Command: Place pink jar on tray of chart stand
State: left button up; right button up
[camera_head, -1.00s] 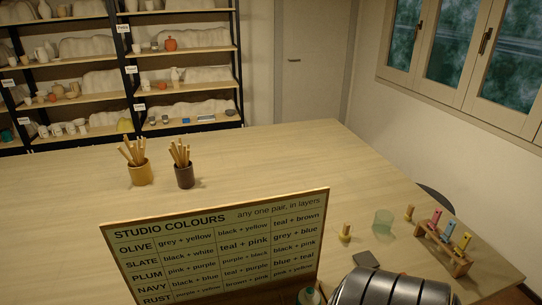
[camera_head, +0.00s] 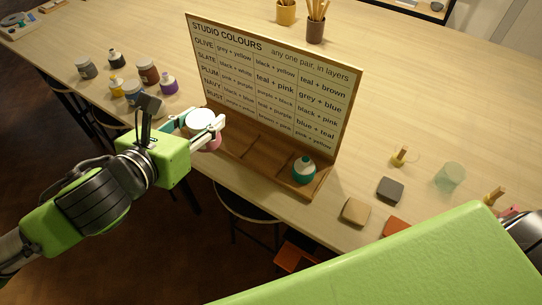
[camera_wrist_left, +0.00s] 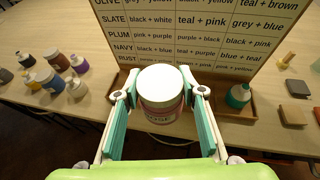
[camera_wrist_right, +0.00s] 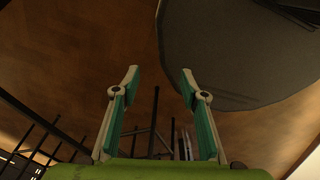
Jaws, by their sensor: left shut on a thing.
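The pink jar (camera_head: 214,143) with a white lid is between the fingers of my left gripper (camera_head: 209,124), upright at the left end of the chart stand. It also shows in the left wrist view (camera_wrist_left: 160,112), with pale green fingers on both sides. The stand's brown wooden tray (camera_head: 237,144) runs below the colour chart (camera_head: 275,72). I cannot tell whether the jar touches the tray. A teal jar with a white top (camera_head: 303,171) stands in the tray's right part. My right gripper (camera_wrist_right: 158,82) is open and empty in the right wrist view.
Several paint jars (camera_head: 148,72) stand on the table left of the stand. A stool (camera_head: 247,203) is below the front edge. The tray's middle is clear.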

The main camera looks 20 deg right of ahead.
pick_arm(q)
jog(key=shift+s+d, duration=0.15)
jog(key=d+f+p, duration=0.1)
jog(key=d+f, duration=0.3)
jog(key=w+d+f+p, duration=0.1)
jog(key=d+f, duration=0.3)
jog(key=d, duration=0.1)
jog(key=w+d+f+p, duration=0.1)
jog(key=d+f, duration=0.3)
jog(key=shift+d+f, duration=0.15)
jog(key=shift+d, duration=0.05)
jog(key=shift+f, duration=0.4)
jog(key=shift+w+f, duration=0.1)
jog(key=shift+f, duration=0.05)
jog(key=o, duration=1.3)
